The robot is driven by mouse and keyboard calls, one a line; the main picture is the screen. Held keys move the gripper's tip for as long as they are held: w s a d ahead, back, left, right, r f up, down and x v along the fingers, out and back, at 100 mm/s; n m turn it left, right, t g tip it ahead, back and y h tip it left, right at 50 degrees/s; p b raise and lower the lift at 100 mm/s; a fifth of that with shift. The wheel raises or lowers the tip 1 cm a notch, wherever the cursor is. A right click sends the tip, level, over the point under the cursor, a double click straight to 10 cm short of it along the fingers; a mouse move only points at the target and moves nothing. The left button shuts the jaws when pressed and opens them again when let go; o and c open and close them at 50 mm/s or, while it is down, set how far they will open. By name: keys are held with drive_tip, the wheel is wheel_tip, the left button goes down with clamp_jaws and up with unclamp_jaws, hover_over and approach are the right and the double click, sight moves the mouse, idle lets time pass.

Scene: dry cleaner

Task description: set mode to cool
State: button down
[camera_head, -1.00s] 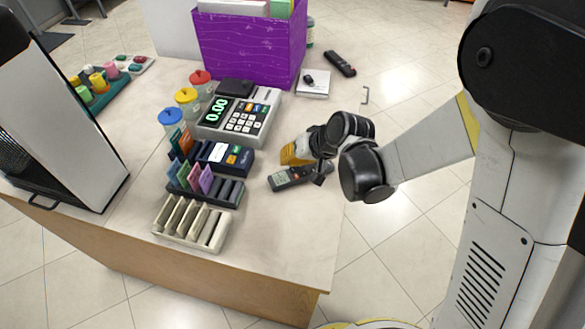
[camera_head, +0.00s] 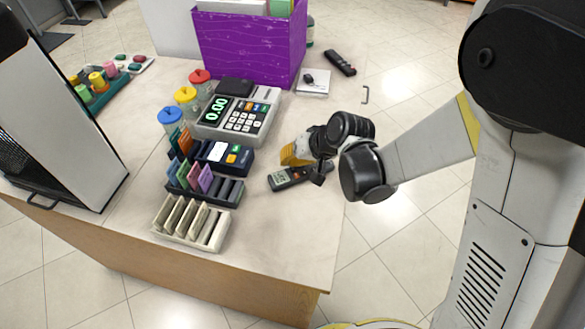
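A dark grey remote with a small light screen (camera_head: 283,178) lies on the counter near its right edge, its screen end toward the left. My gripper (camera_head: 319,179) is above the right end of this remote and hides part of it. The fingers are small and dark, so I cannot tell whether they are open or shut, or whether they touch the remote. A second, black remote (camera_head: 340,62) lies farther back on the counter, apart from my gripper. The mode shown on the screen is too small to read.
The counter (camera_head: 285,235) is clear in front of the grey remote. A cash register (camera_head: 236,115), card terminal (camera_head: 225,155), card racks (camera_head: 205,185) and a cream rack (camera_head: 192,222) stand to the left. A purple box (camera_head: 250,45) and a white pad (camera_head: 313,84) are behind.

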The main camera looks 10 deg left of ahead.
drive_tip(key=shift+f+b, duration=0.5)
drive_tip(key=shift+f, duration=0.05)
idle(0.5)
drive_tip(key=shift+r, duration=0.1)
drive_tip(key=shift+r+p, duration=0.55)
drive_tip(key=shift+r, duration=0.15)
drive_tip(key=shift+r+p, duration=1.85)
drive_tip(key=shift+r, duration=0.65)
